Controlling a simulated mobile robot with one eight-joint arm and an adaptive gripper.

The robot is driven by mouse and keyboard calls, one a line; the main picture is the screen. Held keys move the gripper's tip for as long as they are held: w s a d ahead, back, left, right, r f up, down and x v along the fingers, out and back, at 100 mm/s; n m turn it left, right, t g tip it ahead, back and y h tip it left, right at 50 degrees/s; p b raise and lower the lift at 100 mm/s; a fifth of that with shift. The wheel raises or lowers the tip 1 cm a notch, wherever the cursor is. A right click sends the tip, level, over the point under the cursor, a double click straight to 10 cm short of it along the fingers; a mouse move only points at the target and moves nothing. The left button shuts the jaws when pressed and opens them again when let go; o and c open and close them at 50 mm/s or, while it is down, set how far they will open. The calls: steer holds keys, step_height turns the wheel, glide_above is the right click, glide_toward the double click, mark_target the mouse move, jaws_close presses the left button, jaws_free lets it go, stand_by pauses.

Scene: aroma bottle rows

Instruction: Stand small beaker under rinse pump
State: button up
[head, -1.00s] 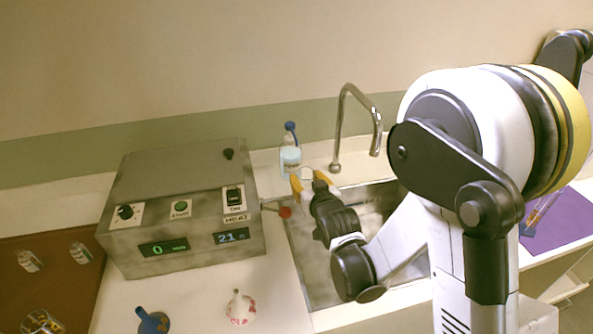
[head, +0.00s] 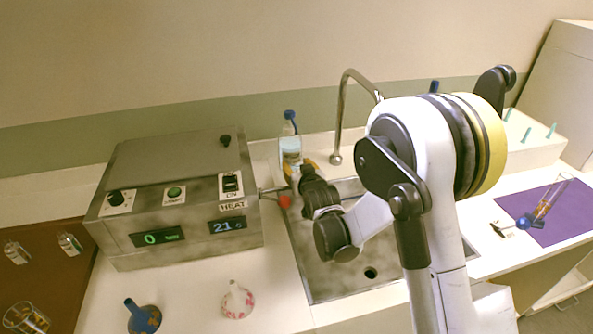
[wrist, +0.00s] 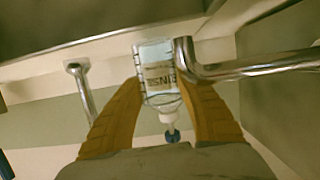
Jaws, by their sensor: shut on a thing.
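The rinse pump (head: 290,151) is a clear bottle with pale blue liquid and a blue top, standing on the counter behind the sink. In the wrist view the rinse pump (wrist: 172,124) appears upside down, with its label showing between my fingers. My gripper (head: 301,168) has orange fingers and is just in front of the bottle. It also fills the lower wrist view (wrist: 167,100). It is shut on a clear glass thing, which I take to be the small beaker (wrist: 158,66). Its outline is hard to separate from the bottle behind, and the head view hides it.
A steel tap (head: 343,110) rises behind the sink (head: 320,285). A blue funnel-topped vessel (head: 142,318) and a white-pink one (head: 237,300) stand in front. A purple mat (head: 545,215) lies right.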

steer(key=shift+f+b, duration=0.4)
steer(key=shift+f, duration=0.2)
steer(key=o, duration=1.1)
steer(key=shift+r, duration=0.1)
